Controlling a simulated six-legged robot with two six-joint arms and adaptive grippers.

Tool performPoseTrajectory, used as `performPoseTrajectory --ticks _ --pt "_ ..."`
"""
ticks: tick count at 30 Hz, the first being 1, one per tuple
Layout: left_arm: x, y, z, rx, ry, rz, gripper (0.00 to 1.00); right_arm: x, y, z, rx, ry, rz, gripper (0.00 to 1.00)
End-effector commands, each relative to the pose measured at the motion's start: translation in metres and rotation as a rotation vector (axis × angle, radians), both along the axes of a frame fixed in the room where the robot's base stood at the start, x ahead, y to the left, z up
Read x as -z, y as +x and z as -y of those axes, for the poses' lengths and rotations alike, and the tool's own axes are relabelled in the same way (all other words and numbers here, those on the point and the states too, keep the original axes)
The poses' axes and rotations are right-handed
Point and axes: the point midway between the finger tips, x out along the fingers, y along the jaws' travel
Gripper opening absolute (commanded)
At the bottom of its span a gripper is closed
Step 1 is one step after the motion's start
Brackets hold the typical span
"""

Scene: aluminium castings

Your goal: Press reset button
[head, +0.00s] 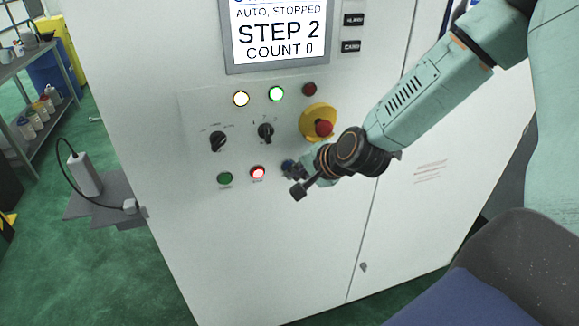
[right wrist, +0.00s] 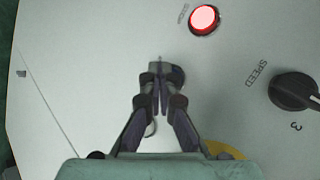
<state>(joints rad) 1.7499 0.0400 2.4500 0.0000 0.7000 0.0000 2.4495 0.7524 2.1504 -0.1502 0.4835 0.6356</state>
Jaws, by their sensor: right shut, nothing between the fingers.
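The control panel is on a white cabinet (head: 300,240). My right gripper (head: 288,168) is shut and empty, with its fingertips at the panel just right of the lit red button (head: 258,172). In the right wrist view its closed fingers (right wrist: 160,75) point at the panel, and a dark round part (right wrist: 178,75) shows partly behind the tips. That part sits where a reset button could be, but the fingers hide most of it and no label for it is readable. I cannot tell whether the tips touch it. My left gripper is not in view.
A red emergency stop on a yellow base (head: 309,117) is just above my right gripper. Two black knobs (head: 217,141) (head: 265,132), a green button (head: 224,178) and lamps are nearby. The screen (head: 279,33) reads "AUTO, STOPPED", "STEP 2", "COUNT 0".

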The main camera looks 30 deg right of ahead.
Motion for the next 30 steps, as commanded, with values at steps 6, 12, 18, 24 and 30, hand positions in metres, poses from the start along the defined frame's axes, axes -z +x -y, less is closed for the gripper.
performPoseTrajectory --ticks 6,12,18,24,30 --pt "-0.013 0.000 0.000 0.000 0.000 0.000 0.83 -0.005 -0.011 -0.002 0.000 0.001 -0.001 0.00" --pt "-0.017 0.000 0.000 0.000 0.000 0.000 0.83 -0.004 -0.016 -0.003 -0.001 -0.001 0.000 0.00" --pt "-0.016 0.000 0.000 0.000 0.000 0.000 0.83 -0.003 -0.016 -0.004 -0.001 0.000 -0.001 0.00" --pt "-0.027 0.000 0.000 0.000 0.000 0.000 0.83 -0.005 -0.029 -0.007 0.000 0.003 -0.004 0.00" --pt "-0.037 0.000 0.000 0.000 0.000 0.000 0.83 -0.005 -0.046 -0.011 0.001 0.003 -0.002 0.00"
